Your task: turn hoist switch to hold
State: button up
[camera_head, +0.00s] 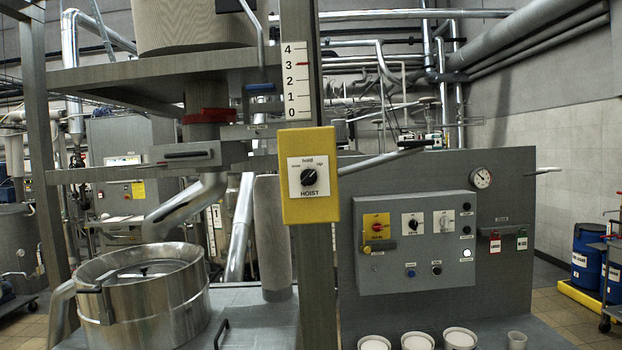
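The hoist switch is a black rotary knob (308,177) on a white plate marked HOIST, on a yellow box (310,213). The box is fixed to a grey upright post (318,290) near the picture's middle. The word "hold" stands above the knob, with smaller labels to its left and right. The knob seems to point up and to the right, toward the right label, but it is small and I cannot be sure. My gripper is not in view, and nothing covers the switch.
Above the box is a 0–4 scale (296,82) with a red mark near 3. A lever with a black grip (400,148) sticks out right of the box. A grey control panel (415,245) stands at right, several white cups below it. A steel pot (150,310) stands lower left.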

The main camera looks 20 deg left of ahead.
aim_at(308, 177)
jog(key=z, duration=0.1)
jog(key=i, duration=1)
jog(key=u, duration=0.1)
